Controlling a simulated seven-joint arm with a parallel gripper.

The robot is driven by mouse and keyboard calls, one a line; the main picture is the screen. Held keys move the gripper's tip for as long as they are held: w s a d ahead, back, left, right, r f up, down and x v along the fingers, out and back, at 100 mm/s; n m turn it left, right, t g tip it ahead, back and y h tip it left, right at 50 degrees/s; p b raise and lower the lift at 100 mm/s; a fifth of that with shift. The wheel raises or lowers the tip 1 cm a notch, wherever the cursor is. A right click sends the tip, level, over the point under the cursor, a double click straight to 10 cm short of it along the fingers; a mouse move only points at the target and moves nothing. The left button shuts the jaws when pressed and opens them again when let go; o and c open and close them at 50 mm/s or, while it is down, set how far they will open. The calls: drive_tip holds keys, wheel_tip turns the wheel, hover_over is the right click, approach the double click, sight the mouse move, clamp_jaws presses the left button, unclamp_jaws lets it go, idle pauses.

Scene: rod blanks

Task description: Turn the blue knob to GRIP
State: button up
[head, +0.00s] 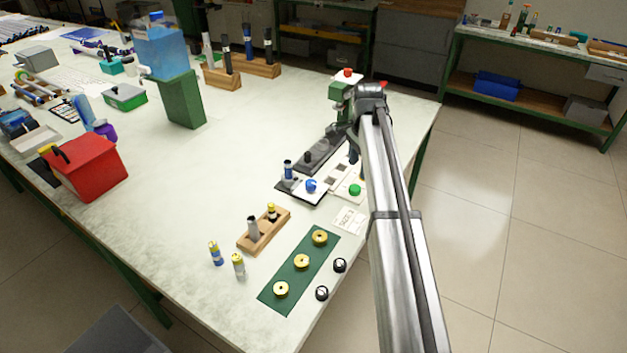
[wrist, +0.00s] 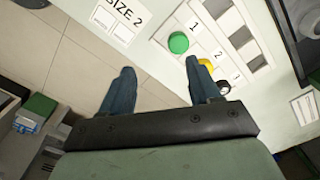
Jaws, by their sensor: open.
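The blue knob (head: 311,186) sits on a small white plate with a dark base, near the right side of the table in the head view. Its pointer and any GRIP lettering are too small to read. I cannot make it out in the wrist view. My gripper (wrist: 162,82) is open, with its two blue-grey fingers apart and nothing between them. In the head view it is partly hidden by my arm and is up and right of the knob, apart from it. A dark blue rod (head: 288,169) stands beside the knob on the same unit.
A green button (head: 355,190) is right of the knob and also shows in the wrist view (wrist: 179,42), on a numbered white panel. A wooden block (head: 264,232) and green mat (head: 290,272) with brass rings are nearer.

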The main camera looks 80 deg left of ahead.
wheel_tip(320, 180, up, 5)
hover_over(312, 182)
wheel_tip(312, 182, down, 13)
drive_tip(key=shift+f, duration=0.15)
drive_tip(key=c, duration=1)
